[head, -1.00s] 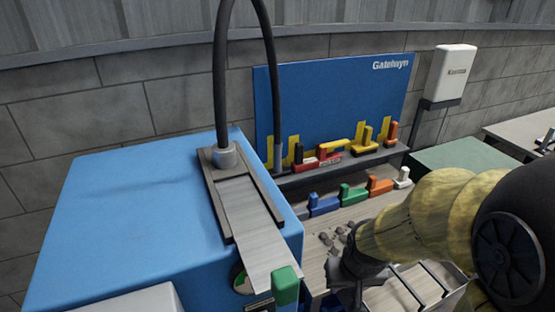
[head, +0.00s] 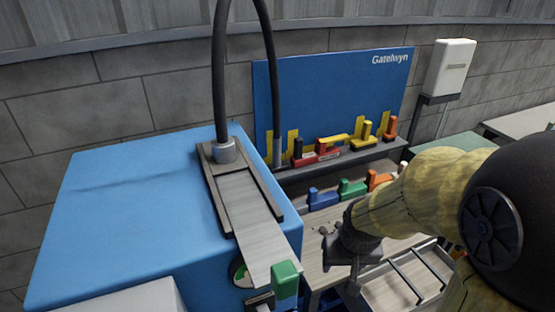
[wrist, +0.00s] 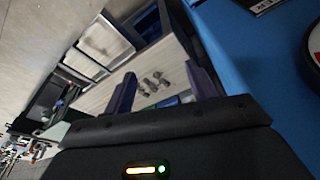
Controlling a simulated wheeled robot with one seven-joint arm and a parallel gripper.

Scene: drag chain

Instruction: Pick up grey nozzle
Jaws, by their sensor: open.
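Several small dark grey pieces (head: 327,228) lie on the light wooden bench top, partly hidden by my arm. They also show in the wrist view (wrist: 154,83), in line with the space between my fingers. I cannot tell which of them, if any, is the grey nozzle. My gripper (wrist: 160,74) is open and empty, its two dark fingers spread apart. In the head view my gripper (head: 353,280) points down over the front of the bench, near the grey pieces; its fingertips are hard to make out.
A blue machine (head: 130,220) with a metal chute (head: 250,215) and black hose stands left. Blue, green and orange blocks (head: 352,188) line the bench behind the pieces. A shelf (head: 340,160) holds red and yellow parts. A grey tray (head: 425,272) lies right of my gripper.

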